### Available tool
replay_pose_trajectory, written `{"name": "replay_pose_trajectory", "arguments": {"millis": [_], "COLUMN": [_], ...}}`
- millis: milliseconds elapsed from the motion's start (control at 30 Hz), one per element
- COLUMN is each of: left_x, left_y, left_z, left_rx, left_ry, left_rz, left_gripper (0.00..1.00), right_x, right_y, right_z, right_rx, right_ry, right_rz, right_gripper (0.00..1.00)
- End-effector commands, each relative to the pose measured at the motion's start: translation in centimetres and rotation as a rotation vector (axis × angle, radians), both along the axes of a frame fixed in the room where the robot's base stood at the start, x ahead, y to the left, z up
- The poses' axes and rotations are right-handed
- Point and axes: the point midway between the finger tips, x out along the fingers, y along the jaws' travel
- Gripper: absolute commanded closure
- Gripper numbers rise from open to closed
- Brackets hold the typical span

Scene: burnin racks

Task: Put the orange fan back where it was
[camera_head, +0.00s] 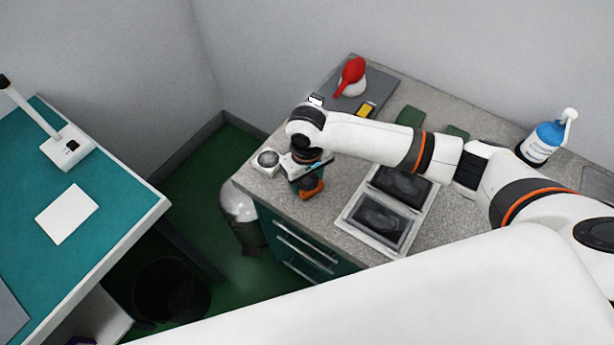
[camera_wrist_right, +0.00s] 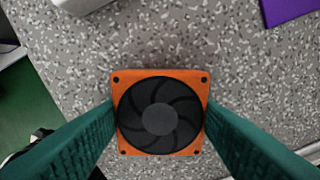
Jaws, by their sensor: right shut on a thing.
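The orange fan (camera_wrist_right: 160,78) has a square orange frame and a dark round rotor. My right gripper (camera_wrist_right: 160,125) is shut on it, with a green finger against each side. In the head view the fan (camera_head: 311,188) shows below my right gripper (camera_head: 306,181), near the front left corner of the speckled counter. I cannot tell whether the fan touches the counter. A white tray (camera_head: 349,220) with two dark fans in its compartments lies to the right of it. My left gripper is not in view.
A grey mat (camera_head: 377,90) with a red blower (camera_head: 353,71) is behind. A blue-and-white bottle (camera_head: 541,142) stands at the right. The counter's front edge is close to the fan.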

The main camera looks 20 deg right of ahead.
Motion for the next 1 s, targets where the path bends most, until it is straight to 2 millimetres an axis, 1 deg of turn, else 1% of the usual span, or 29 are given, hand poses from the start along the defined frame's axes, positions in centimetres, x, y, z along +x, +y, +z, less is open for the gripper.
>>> {"name": "replay_pose_trajectory", "arguments": {"millis": [67,100,167,200,233,500,633,767,1000], "left_x": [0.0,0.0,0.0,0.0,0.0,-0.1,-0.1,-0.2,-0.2], "left_y": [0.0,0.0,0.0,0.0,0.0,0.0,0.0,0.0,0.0], "left_z": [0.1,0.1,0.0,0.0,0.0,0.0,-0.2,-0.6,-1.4], "left_rx": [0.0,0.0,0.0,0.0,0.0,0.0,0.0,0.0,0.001], "left_ry": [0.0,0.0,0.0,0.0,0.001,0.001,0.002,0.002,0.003], "left_rz": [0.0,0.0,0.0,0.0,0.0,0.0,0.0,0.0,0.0], "left_gripper": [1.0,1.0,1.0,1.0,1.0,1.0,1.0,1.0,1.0], "right_x": [0.0,0.0,0.0,0.0,0.0,0.0,0.1,0.1,0.1], "right_y": [0.0,0.0,0.0,0.0,0.0,0.0,0.0,0.1,0.1], "right_z": [-0.2,-0.2,-0.2,-0.2,-0.2,-0.1,0.8,3.0,8.3], "right_rx": [0.0,0.0,0.0,0.0,0.0,0.0,0.001,0.002,0.002], "right_ry": [0.001,0.001,0.001,0.001,0.001,0.0,-0.002,-0.005,-0.005], "right_rz": [-0.001,-0.001,-0.001,0.0,0.0,0.0,0.0,0.002,0.0], "right_gripper": [0.69,0.43,0.33,0.27,0.24,0.24,0.24,0.24,0.24]}}
